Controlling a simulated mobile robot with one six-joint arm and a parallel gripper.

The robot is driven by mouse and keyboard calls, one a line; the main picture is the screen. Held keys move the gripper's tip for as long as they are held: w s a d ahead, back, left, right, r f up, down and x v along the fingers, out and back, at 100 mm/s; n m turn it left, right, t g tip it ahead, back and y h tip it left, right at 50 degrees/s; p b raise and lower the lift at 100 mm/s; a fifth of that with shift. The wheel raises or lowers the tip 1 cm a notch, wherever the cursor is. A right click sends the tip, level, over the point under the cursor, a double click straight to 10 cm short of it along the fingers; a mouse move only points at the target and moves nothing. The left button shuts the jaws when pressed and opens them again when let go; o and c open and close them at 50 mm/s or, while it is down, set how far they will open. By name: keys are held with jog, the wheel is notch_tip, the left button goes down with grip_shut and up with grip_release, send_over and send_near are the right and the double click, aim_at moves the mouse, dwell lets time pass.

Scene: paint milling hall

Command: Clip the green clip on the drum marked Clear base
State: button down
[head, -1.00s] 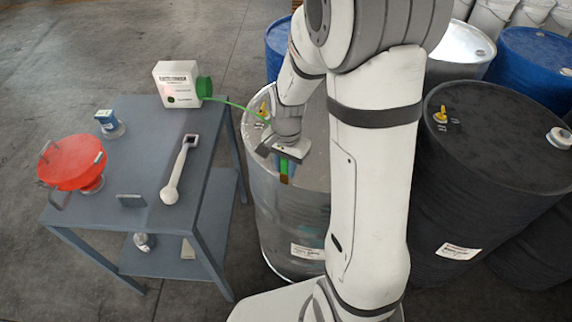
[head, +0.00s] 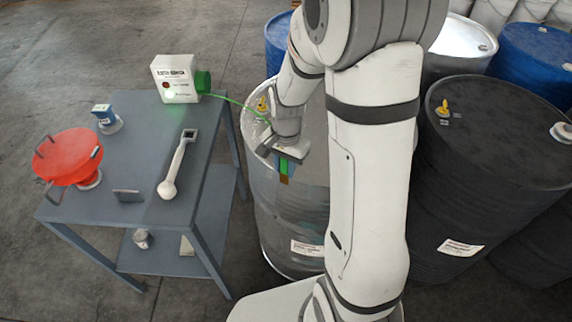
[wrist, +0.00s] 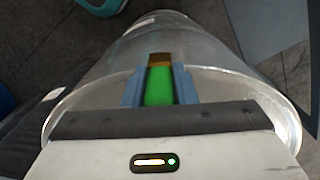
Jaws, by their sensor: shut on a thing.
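The green clip (wrist: 159,85), with a copper-coloured end (wrist: 160,59), is between the blue-grey fingers of my gripper (wrist: 159,82). My gripper (head: 286,168) is shut on it at the near rim of a bare-metal drum (head: 289,215). In the wrist view the clip lies across the rim of the drum (wrist: 215,85), its copper end over the outer wall. Whether its jaws grip the rim is hidden. A green cable (head: 235,103) runs from the clip to a white box (head: 176,74) on a table; a light on it glows white-green. The drum's label is too small to read.

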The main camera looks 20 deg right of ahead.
jog(key=shift+f, duration=0.15)
jog(key=c, duration=1.1)
grip_release()
jog(key=shift+w+d+r, duration=0.1)
jog(key=shift+r, duration=3.8)
jog(key=shift+r, duration=0.1)
jog(key=s+r+n+t, duration=0.1)
jog(key=s+r+n, duration=0.3)
jog(key=s, duration=0.3)
jog(key=s+r+n+t, duration=0.2)
jog(key=s+r+n, duration=0.2)
jog(key=s, duration=0.3)
jog(key=shift+s+r+n, duration=0.15)
jog(key=shift+r+n, duration=0.05)
jog(key=shift+n, duration=0.4)
